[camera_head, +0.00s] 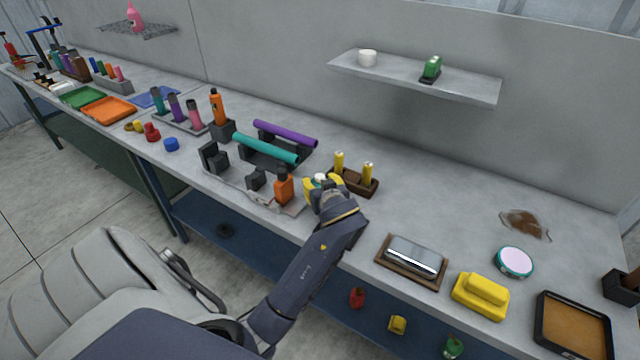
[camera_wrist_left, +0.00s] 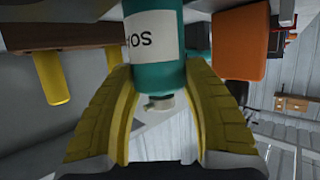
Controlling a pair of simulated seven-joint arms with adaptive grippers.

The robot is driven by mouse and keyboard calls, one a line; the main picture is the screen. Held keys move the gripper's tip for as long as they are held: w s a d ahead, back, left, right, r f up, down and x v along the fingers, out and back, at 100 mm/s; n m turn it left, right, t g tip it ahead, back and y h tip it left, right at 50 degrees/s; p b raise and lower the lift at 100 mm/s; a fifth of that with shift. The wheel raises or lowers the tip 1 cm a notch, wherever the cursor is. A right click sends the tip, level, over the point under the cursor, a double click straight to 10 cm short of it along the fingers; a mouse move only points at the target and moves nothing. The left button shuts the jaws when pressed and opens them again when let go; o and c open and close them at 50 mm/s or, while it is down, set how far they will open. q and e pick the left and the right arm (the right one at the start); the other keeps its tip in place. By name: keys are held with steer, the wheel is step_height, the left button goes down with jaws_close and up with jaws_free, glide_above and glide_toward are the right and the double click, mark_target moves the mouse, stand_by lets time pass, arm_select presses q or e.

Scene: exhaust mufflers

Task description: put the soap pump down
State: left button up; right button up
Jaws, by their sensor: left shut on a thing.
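The soap pump is a teal bottle (camera_wrist_left: 155,60) with a white label and a pale nozzle, in the left wrist view. My left gripper (camera_wrist_left: 165,105) is shut around it, with yellow fingers on both sides near its neck. In the head view my left gripper (camera_head: 323,184) is low over the front part of the workbench (camera_head: 420,200), and only a small whitish bit of the pump shows between the fingers. Whether the pump's base touches the bench is hidden. My right gripper is not in view.
An orange bottle (camera_head: 284,187) stands close on the left. A brown holder with two yellow cylinders (camera_head: 367,172) is close behind on the right. A rack with teal (camera_head: 265,147) and purple (camera_head: 285,133) tubes lies behind left. Bare bench lies further right.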

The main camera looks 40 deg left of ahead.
arm_select(q)
steer(key=shift+f, duration=0.1)
steer(key=o, duration=1.2)
steer(key=shift+o, duration=0.2)
steer(key=shift+s+d+r, duration=0.1)
steer(key=shift+d+r, duration=0.1)
steer(key=v, duration=0.6)
steer(key=shift+o, duration=0.7)
steer(key=shift+s+d+r, duration=0.3)
steer(key=shift+s+d, duration=0.05)
